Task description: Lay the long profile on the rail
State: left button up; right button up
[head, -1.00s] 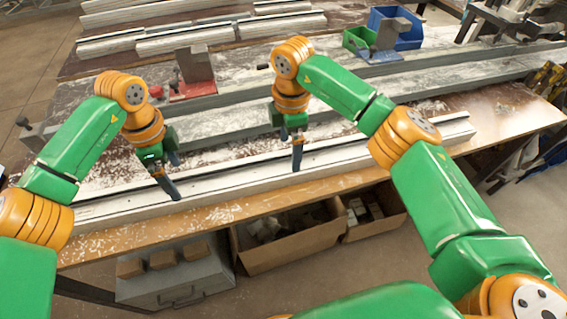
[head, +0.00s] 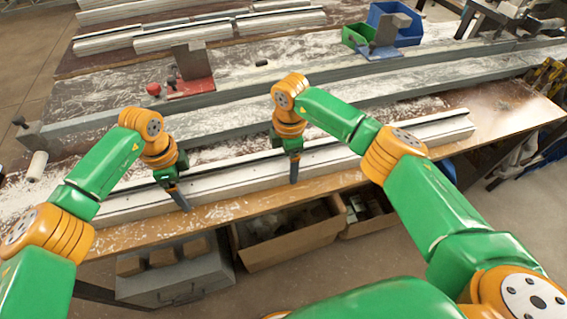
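The long profile (head: 235,182) is a pale, whitish bar with a dark groove line. It lies along the front edge of the wooden bench. The rail (head: 405,82) is a long grey beam running parallel behind it. My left gripper (head: 181,198) points down at the left part of the profile, with one finger in front of its near side. My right gripper (head: 294,169) points down at the profile's middle, also with one finger showing in front. The other fingers are hidden, so I cannot tell whether either gripper is closed on the profile.
A red clamp block (head: 190,86) and a blue-based clamp (head: 380,50) stand behind the rail. Blue (head: 408,26) and green (head: 356,37) bins are at the back right. More pale profiles (head: 184,38) lie at the back. Cardboard boxes (head: 292,247) and a grey case (head: 176,278) sit below the bench.

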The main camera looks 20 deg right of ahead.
aim_at(288, 160)
pick_arm(q)
grip_shut()
pick_arm(e)
grip_shut()
pick_arm(q)
jog(key=shift+r, duration=0.1)
pick_arm(e)
jog(key=shift+w+r, duration=0.1)
